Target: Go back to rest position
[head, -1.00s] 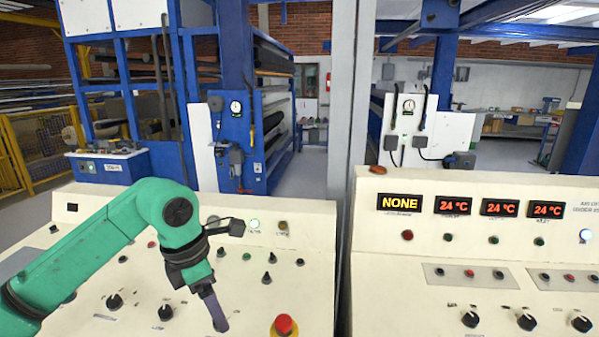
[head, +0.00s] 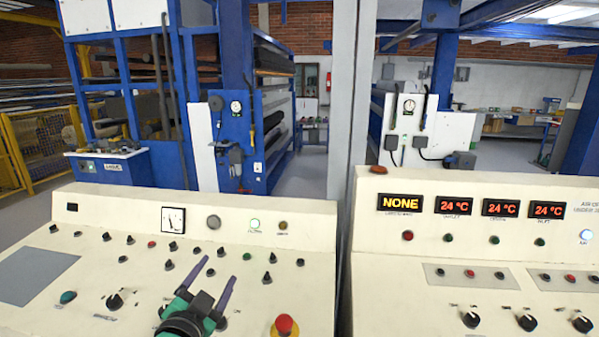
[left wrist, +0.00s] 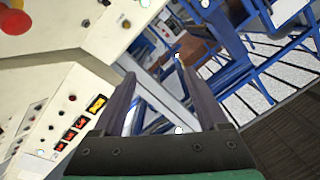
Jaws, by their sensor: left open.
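My left gripper (head: 208,290) shows at the bottom of the head view, over the lower front part of the left control panel (head: 110,215). Its two purple-grey fingers point up and stand apart, with nothing between them. In the left wrist view the same gripper (left wrist: 155,85) has its fingers spread and empty, with panel surfaces to the left and blue frames beyond. Most of the left arm is out of the head view. My right gripper is in neither view.
A red emergency button (head: 285,325) sits just right of the left gripper. Several knobs cover the panel around it. The right control panel (head: 470,235) has orange displays (head: 400,203). Blue machine frames (head: 240,95) and a yellow fence (head: 40,145) stand behind.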

